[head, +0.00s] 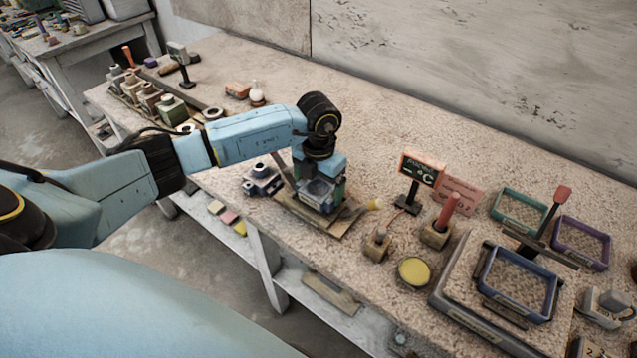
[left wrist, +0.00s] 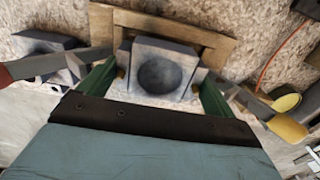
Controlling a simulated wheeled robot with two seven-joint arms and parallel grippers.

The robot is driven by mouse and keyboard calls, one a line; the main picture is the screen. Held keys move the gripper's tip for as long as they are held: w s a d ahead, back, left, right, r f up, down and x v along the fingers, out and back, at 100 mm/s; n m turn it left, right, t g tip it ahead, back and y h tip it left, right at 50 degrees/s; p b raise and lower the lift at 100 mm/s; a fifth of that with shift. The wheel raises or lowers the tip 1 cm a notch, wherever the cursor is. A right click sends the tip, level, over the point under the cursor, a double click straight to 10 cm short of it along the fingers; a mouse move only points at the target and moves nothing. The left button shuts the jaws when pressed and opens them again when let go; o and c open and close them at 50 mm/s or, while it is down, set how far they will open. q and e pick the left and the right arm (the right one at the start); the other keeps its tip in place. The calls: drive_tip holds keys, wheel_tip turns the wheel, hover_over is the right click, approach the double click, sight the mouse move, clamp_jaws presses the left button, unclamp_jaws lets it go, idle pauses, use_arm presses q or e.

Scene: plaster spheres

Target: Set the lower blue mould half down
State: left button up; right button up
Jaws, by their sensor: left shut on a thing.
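My left gripper (head: 320,186) is shut on a blue-grey mould half (head: 317,191). In the left wrist view this mould half (left wrist: 158,72) has a round hollow facing the camera, with a green finger on either side. It is over or on a wooden board (head: 293,212); I cannot tell whether its underside touches. The board's wooden rim (left wrist: 190,32) shows behind it in the left wrist view. A second grey mould half (head: 262,181) stands on the table just left of the board, and it also shows in the left wrist view (left wrist: 45,62). My right gripper is not in view.
A small wooden block (head: 377,244), a yellow disc (head: 414,271) and a sign on a stand (head: 422,169) are farther right. The table behind my arm is mostly clear.

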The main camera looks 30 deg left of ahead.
use_arm(q)
drive_tip(key=shift+f+b, duration=0.7)
drive_tip(key=shift+f, duration=0.25)
drive_tip(key=o, duration=0.8)
drive_tip(key=shift+r, duration=0.15)
drive_tip(key=shift+r+p, duration=1.65)
drive_tip(key=shift+r, duration=0.3)
drive_tip(key=shift+f, duration=0.1)
